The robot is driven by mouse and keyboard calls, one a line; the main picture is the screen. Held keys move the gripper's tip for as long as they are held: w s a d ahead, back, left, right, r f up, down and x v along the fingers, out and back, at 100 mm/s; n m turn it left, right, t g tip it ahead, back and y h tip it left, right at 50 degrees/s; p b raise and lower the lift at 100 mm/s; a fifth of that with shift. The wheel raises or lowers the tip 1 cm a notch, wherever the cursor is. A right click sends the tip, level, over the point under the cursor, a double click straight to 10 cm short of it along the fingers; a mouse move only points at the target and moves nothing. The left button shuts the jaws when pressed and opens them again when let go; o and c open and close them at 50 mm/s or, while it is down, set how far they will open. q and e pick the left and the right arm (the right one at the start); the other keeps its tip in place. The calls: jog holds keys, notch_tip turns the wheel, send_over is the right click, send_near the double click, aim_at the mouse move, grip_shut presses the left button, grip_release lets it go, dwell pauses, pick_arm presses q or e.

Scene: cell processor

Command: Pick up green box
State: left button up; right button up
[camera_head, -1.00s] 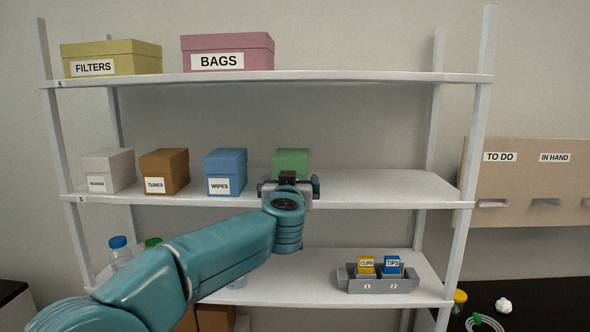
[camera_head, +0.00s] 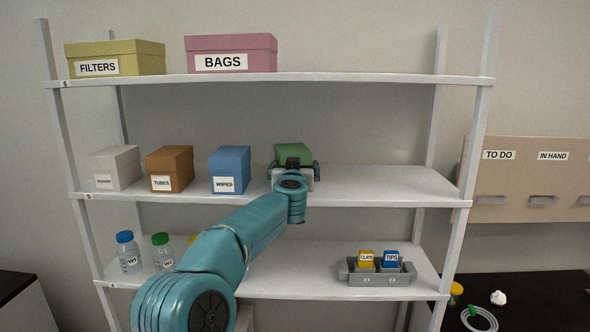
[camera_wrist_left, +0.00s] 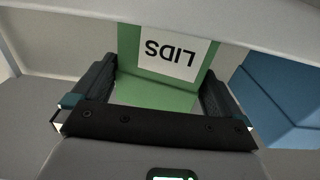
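The green box (camera_head: 293,153) stands at the middle shelf, to the right of the blue WIPES box. Its LIDS label shows upside down in the left wrist view, where the box (camera_wrist_left: 158,92) fills the space between the fingers. My left gripper (camera_head: 293,165) is at the front of the box, with one finger on each side. In the left wrist view the fingers (camera_wrist_left: 160,88) lie against the box's sides. The gripper hides the lower front of the box in the head view, so I cannot tell whether it touches the shelf. My right gripper is not in view.
The WIPES box (camera_head: 229,168), TUBES box (camera_head: 169,168) and a white box (camera_head: 115,167) stand left on the same shelf (camera_head: 390,185). The right of this shelf is clear. An upper shelf (camera_head: 350,77) is overhead. A grey holder (camera_head: 376,274) sits below.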

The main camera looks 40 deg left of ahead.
pick_arm(q)
jog(key=shift+a, duration=0.1)
jog(key=c, duration=0.6)
jog(key=shift+c, duration=0.2)
jog(key=shift+r, duration=0.1)
notch_tip(320, 180, up, 8)
jog(key=shift+f+p, duration=0.1)
jog(key=shift+p, duration=0.5)
jog(key=shift+r, duration=1)
